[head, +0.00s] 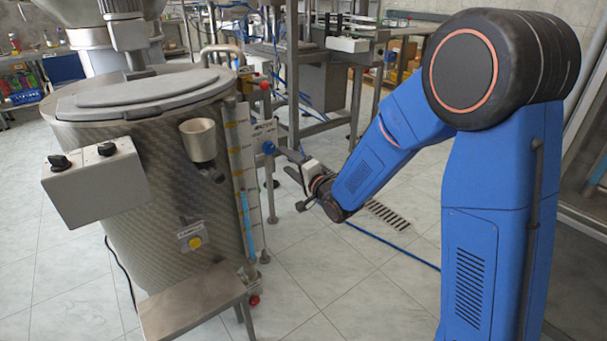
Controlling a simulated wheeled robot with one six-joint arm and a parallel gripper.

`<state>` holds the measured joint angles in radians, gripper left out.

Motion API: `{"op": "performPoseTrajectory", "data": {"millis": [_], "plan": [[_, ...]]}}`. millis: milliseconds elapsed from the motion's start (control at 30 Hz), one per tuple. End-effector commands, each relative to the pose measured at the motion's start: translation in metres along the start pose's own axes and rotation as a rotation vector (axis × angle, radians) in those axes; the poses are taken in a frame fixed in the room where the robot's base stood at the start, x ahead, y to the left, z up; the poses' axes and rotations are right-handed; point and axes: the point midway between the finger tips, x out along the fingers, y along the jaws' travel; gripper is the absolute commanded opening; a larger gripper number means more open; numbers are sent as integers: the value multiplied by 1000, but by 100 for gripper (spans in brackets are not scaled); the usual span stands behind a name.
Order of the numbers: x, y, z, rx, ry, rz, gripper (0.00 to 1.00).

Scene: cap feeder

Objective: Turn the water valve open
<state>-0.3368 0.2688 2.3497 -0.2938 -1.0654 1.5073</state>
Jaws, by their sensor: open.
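A blue valve knob (268,147) shows on the right side of the big steel tank (150,180), just below a small label plate with lettering too small to read. My gripper (296,188) is open just to the right of the knob, with dark fingers pointing left toward the tank. A dark bar runs between the knob and my gripper; I cannot tell whether it belongs to the valve or the gripper. Whether a finger touches the valve cannot be told from this view. No object shows between the fingers.
A control box (96,183) with black knobs, a cup-shaped funnel (198,140) and a vertical level gauge (244,190) sit on the tank. A metal step (190,300) stands in front. A metal frame (293,80) stands behind.

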Motion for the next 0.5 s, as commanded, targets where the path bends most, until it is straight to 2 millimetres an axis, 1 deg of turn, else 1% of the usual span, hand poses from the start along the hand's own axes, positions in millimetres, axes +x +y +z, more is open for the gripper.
{"op": "performPoseTrajectory", "data": {"millis": [33, 200, 333, 500], "plan": [[-11, -1, -1, 0, 1, -1, 56], [-44, 0, -1, 0, 1, 0, 56], [-64, 0, 0, 1, 1, 1, 56], [-80, 0, 0, 0, 0, 0, 56]]}}
